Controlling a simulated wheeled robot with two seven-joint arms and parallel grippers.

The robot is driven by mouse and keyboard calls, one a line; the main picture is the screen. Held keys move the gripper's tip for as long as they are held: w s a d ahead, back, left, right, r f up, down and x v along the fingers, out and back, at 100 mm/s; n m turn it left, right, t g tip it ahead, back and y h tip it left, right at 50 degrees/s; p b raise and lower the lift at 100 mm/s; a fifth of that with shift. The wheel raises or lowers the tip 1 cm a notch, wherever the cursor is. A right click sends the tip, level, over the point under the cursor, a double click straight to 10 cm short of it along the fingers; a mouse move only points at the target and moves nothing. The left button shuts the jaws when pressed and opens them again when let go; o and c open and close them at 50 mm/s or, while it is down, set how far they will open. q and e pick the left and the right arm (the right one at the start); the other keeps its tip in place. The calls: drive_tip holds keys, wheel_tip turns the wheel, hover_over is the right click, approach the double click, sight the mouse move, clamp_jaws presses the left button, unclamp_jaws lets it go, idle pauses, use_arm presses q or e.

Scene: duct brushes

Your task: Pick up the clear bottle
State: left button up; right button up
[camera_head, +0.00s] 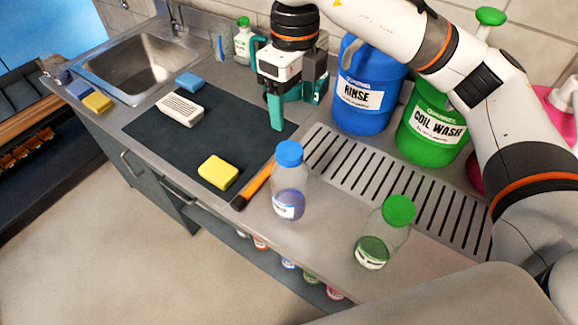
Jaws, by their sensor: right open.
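A clear bottle with a blue cap (289,188) stands upright on the steel counter, with a little bluish liquid and a white label. A second clear bottle with a green cap (385,235) stands to its right, nearer the front, with green liquid low inside. A third, small clear bottle with a green cap (243,42) stands at the back by the sink. My right gripper (297,108) points down above the back of the counter, open, with nothing seen between its fingers. It is behind and above the blue-capped bottle, apart from it. My left gripper is out of view.
Blue RINSE (366,95) and green COIL WASH (436,122) jugs stand behind the slotted drain (375,168). A dark mat (155,127) holds a white brush-like block (180,110) and sponges. An orange-and-black handle (254,186) lies close left of the blue-capped bottle.

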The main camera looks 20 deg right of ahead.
drive_tip(key=p, duration=0.2)
hover_over(290, 150)
drive_tip(key=f, duration=0.5)
drive_tip(key=shift+s+d+f, duration=0.1)
drive_tip(key=shift+d+f, duration=0.2)
drive_tip(key=shift+f, duration=0.3)
drive_tip(key=shift+f+p, duration=0.3)
drive_tip(key=shift+f, duration=0.05)
drive_tip(key=f+p, duration=0.2)
drive_tip(key=f, duration=0.1)
drive_tip(key=shift+a+f, duration=0.3)
drive_tip(key=shift+a, duration=0.05)
drive_tip(key=shift+f, duration=0.5)
drive_tip(key=shift+c, duration=1.4)
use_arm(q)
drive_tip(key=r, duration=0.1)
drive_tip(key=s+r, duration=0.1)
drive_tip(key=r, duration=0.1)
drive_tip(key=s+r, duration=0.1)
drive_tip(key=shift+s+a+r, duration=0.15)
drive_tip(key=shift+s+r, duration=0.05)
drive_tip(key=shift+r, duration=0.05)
use_arm(e)
drive_tip(key=c, duration=1.2)
